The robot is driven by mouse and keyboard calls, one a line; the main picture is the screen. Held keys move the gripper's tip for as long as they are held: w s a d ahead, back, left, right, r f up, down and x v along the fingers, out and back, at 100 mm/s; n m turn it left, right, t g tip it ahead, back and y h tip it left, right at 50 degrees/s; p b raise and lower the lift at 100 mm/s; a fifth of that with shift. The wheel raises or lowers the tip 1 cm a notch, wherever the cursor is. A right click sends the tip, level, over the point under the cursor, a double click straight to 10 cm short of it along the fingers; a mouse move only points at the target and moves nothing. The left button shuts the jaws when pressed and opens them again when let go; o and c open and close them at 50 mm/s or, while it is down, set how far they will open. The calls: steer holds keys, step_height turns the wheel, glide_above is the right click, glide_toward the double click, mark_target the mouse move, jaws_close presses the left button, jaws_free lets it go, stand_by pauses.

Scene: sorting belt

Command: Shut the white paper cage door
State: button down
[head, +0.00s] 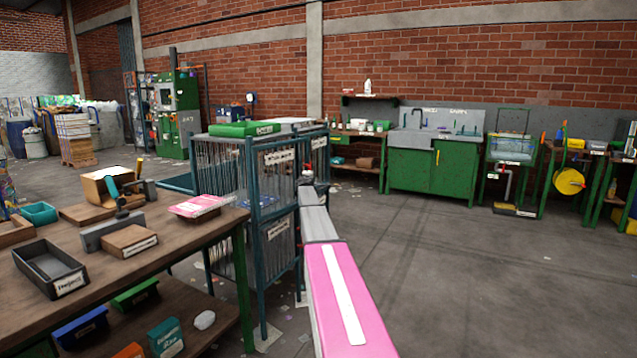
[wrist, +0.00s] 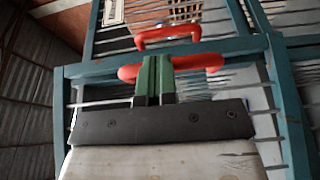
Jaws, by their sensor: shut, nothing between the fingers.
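The cage (head: 215,168) has a teal frame and thin bars and stands at the middle of the head view. Pale labels are on its front, an upper one (head: 279,157) and a lower one; their print is too small to read surely. In the wrist view a teal barred panel (wrist: 215,48) fills the space ahead, with red handle parts (wrist: 205,63) on it. My gripper (wrist: 154,62) has green fingers, shut together and empty, in front of the lower red bar; whether they touch it I cannot tell. My arm hides part of the cage front. How far the door stands open is unclear.
A wooden workbench (head: 165,232) with trays and boxes stands to the left, close to the cage. A green sink cabinet (head: 411,168) stands by the back wall. The floor (head: 470,280) to the right is clear.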

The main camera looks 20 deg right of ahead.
steer(key=w, duration=0.2)
steer(key=w+a, duration=0.1)
steer(key=w, duration=0.2)
steer(key=shift+w+a+r, duration=0.1)
steer(key=shift+w+a, duration=0.1)
steer(key=shift+w, duration=0.5)
steer(key=shift+w+r, duration=0.2)
steer(key=shift+w, duration=0.05)
steer(key=s, duration=1.6)
steer(key=s+a+f+m+g+y, duration=0.1)
steer(key=s+a+f+m+g, duration=0.35)
steer(key=s+a+f, duration=0.55)
steer(key=s+a+f+m+g+y, duration=0.1)
steer(key=s+a+f+m+g, duration=0.5)
steer(key=s+f, duration=0.75)
steer(key=s+a+f+g+y, duration=0.2)
steer(key=s+a+f+y, duration=0.1)
steer(key=s+a, duration=0.7)
steer(key=s+a+f+g+y, duration=0.2)
steer(key=s+a+f+y, duration=0.2)
steer(key=s+a, duration=0.6)
steer(key=s+f+m, duration=0.1)
steer(key=s, duration=0.7)
steer(key=shift+s+f+y, duration=0.2)
steer(key=shift+y, duration=0.1)
steer(key=shift+g, duration=0.25)
